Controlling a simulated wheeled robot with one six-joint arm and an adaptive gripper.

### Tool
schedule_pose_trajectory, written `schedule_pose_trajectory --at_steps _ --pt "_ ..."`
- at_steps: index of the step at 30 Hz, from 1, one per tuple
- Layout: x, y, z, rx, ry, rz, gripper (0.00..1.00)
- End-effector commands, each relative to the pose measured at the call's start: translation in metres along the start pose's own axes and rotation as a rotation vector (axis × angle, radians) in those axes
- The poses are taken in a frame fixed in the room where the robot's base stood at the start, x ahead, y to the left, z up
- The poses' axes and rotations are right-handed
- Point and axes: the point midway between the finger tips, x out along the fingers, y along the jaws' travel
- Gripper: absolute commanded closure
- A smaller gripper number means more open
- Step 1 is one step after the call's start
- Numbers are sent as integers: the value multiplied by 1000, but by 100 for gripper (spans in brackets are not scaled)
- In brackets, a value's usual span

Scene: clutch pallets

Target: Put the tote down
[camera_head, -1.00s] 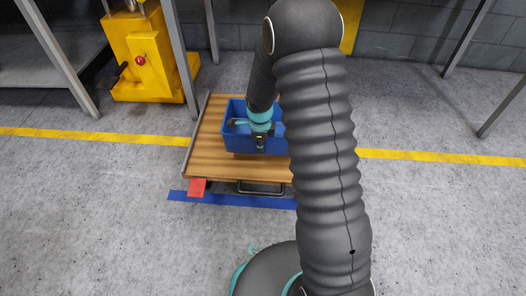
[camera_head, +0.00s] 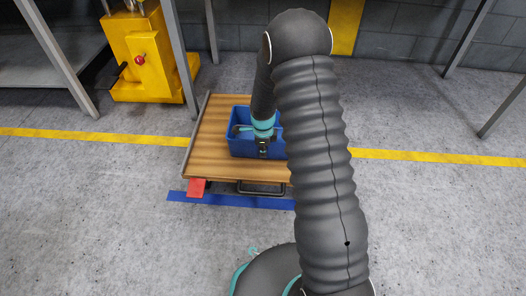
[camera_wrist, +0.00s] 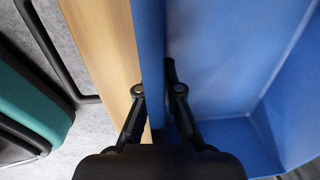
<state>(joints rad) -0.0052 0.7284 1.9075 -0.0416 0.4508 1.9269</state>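The blue tote (camera_head: 243,147) is an open box over the wooden deck (camera_head: 210,160) of a low cart or table. It sits at the front middle of the deck, partly behind my arm. I cannot tell whether its bottom touches the deck. My gripper (camera_head: 263,148) is at the tote's near wall. In the wrist view the fingers (camera_wrist: 157,91) are on either side of the tote's wall (camera_wrist: 152,40), one outside and one inside, shut on it. The tote's inside (camera_wrist: 230,60) shows on the right and looks empty in the part seen. The tote's right side is hidden.
A grey rail (camera_head: 196,135) runs along the deck's left edge. A red block (camera_head: 197,187) and a blue floor stripe (camera_head: 230,199) lie in front. A yellow machine (camera_head: 142,60) and a grey table (camera_head: 50,60) stand at the back left. Bare deck shows behind and left of the tote.

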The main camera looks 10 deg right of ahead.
Motion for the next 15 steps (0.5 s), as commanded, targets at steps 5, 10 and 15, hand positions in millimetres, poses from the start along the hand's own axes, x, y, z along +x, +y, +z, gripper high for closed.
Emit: schedule_pose_trajectory --at_steps 5,10,15 --pt "1 0 0 0 0 0 69" --pt "1 0 0 0 0 0 69" --pt "-2 0 0 0 0 0 69"
